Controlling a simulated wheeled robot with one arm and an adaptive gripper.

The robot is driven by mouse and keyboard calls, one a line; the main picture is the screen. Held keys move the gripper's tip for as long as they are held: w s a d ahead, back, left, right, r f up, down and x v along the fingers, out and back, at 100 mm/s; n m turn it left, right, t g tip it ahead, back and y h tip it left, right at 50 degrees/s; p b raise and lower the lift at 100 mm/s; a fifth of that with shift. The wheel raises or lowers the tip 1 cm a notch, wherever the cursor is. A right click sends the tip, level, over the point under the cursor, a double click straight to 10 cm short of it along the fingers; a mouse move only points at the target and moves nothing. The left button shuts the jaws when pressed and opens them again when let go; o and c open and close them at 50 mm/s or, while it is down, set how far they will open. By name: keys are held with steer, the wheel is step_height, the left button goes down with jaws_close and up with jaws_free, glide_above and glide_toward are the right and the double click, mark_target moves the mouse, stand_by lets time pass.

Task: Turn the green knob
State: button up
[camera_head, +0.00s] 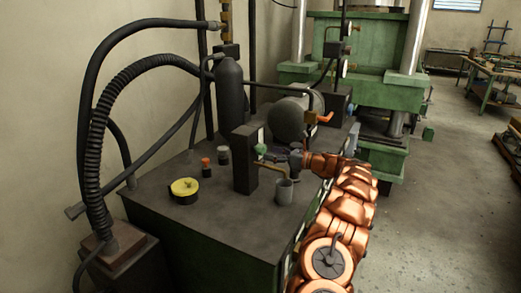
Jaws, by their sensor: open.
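The green knob (261,149) is small and sits on the right side of a dark upright block (244,170) on top of the machine cabinet. My gripper (272,157) is at the end of my copper-coloured arm, which reaches in from the lower right. Its fingers point left toward the knob and are very close to it. The gripper is open. The fingertips are small in this view, and I cannot tell whether they touch the knob or stand around it.
The dark cabinet top (180,225) holds a yellow-topped round part (184,188), a small orange-topped part (206,166) and a grey cup-like pipe (285,191) just below my gripper. Black hoses (92,170) curve at the left. Open floor (440,220) lies at the right.

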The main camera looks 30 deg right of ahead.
mark_target(264, 151)
steer(key=shift+w+d+f+m, duration=0.15)
steer(key=shift+d+f+m, duration=0.1)
steer(key=shift+d, duration=0.3)
steer(key=shift+w+d+f+m, duration=0.15)
steer(key=shift+d+f, duration=0.1)
steer(key=shift+d, duration=0.25)
steer(key=shift+w, duration=0.15)
steer(key=shift+p+x, duration=0.75)
steer(key=shift+x, duration=2.65)
steer(key=shift+w+d, duration=0.15)
steer(key=c, duration=1.2)
